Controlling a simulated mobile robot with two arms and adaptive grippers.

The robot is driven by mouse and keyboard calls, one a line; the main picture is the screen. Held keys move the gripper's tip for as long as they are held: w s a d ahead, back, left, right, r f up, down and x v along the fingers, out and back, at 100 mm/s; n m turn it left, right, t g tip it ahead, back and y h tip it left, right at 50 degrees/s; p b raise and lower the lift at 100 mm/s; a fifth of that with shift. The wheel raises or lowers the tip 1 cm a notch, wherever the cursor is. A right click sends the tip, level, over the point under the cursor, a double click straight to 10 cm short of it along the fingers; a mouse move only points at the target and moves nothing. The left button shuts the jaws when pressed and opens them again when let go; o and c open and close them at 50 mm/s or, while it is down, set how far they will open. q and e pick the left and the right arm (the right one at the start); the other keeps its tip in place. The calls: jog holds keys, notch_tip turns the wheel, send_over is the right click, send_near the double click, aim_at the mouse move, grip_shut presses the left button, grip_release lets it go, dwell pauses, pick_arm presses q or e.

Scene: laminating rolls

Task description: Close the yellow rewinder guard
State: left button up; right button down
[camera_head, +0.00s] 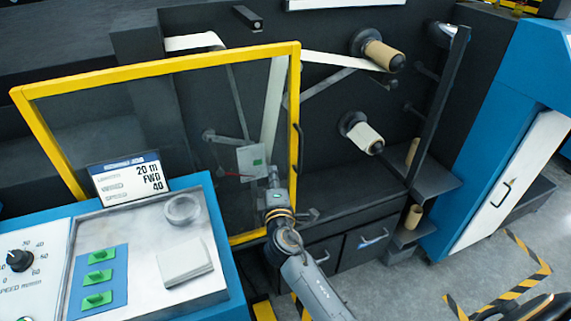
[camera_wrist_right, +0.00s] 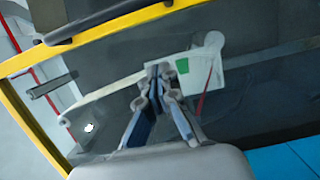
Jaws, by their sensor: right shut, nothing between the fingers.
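The yellow rewinder guard (camera_head: 170,66) is a yellow frame around a clear panel, upright over the left part of the dark machine in the head view. Its black handle (camera_head: 299,149) is on the right-hand upright. In the wrist view the yellow frame (camera_wrist_right: 35,125) runs along the left and top, with the dark handle (camera_wrist_right: 110,18) at the top. My right gripper (camera_head: 272,178) is shut and empty, below and left of the handle, near the guard's right edge. In the wrist view its fingertips (camera_wrist_right: 158,72) are together, off the handle. Contact with the panel cannot be told. My left gripper is out of view.
A control console (camera_head: 140,290) with green switches and a dial stands at the front left, with a display sign (camera_head: 129,178) behind it. Rolls (camera_head: 383,56) on spindles are right of the guard. A blue cabinet (camera_head: 497,130) stands at the right.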

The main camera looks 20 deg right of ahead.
aim_at(285, 158)
jog(key=shift+x, duration=1.05)
jog(key=d+p, duration=0.1)
jog(key=d, duration=0.2)
jog(key=shift+w+d+r, duration=0.1)
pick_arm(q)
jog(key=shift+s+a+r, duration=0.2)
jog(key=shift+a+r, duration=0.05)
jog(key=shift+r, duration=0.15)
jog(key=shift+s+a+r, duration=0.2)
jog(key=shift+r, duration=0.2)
pick_arm(e)
jog(key=shift+d, duration=0.45)
jog(key=shift+d, duration=0.1)
